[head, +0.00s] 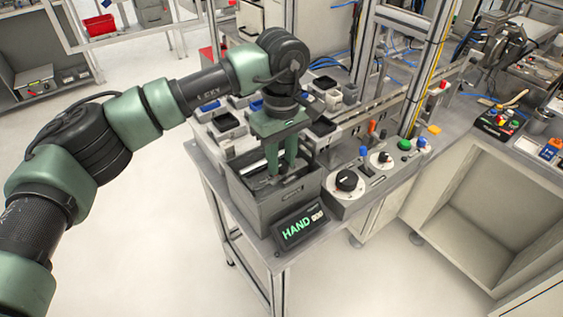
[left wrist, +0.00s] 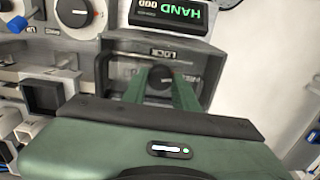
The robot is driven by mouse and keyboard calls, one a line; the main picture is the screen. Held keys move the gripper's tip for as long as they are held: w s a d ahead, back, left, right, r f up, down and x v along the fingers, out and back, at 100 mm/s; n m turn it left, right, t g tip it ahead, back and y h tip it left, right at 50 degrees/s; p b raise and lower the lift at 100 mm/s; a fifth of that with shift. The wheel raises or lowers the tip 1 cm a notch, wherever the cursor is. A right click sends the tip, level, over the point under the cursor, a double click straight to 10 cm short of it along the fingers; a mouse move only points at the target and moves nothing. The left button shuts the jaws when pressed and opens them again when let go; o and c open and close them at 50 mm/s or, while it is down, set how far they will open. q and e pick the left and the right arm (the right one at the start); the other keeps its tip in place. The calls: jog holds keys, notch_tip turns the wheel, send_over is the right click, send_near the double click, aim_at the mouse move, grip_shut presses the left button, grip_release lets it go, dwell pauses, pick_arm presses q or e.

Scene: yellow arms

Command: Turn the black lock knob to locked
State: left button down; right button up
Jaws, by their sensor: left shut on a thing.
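The black lock knob (left wrist: 160,78) sits on a grey panel inside the open grey box (head: 257,203), below a LOCK label in the left wrist view. Lettering at the sides of the knob is partly hidden by the fingers. My left gripper (head: 280,172) is green and points down into the box. In the left wrist view its two fingers (left wrist: 160,88) stand on either side of the knob and are shut on it. The knob's pointer cannot be made out, and the head view hides the knob behind the fingers. My right gripper is not in view.
A display reading HAND (head: 300,227) stands at the box's front edge. To the right is a panel with a black selector dial (head: 347,181), an orange lever (head: 371,127) and a green button (head: 405,145). Small bins (head: 228,124) and a metal frame stand behind.

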pick_arm(q)
jog(key=n+b, duration=0.2)
jog(key=n, duration=0.1)
jog(key=shift+f+n+b, duration=0.15)
jog(key=shift+n+b, duration=0.15)
jog(key=n+b, duration=0.2)
jog(key=n, duration=0.1)
jog(key=shift+n, duration=0.3)
jog(key=n+b, duration=0.1)
jog(key=n, duration=0.3)
jog(key=shift+n+b, duration=0.3)
jog(key=shift+b, duration=0.1)
jog(key=shift+r+n+b, duration=0.2)
jog(key=shift+n+b, duration=0.4)
jog(key=shift+n, duration=1.4)
jog(key=c, duration=1.1)
grip_release()
jog(key=shift+s, duration=0.1)
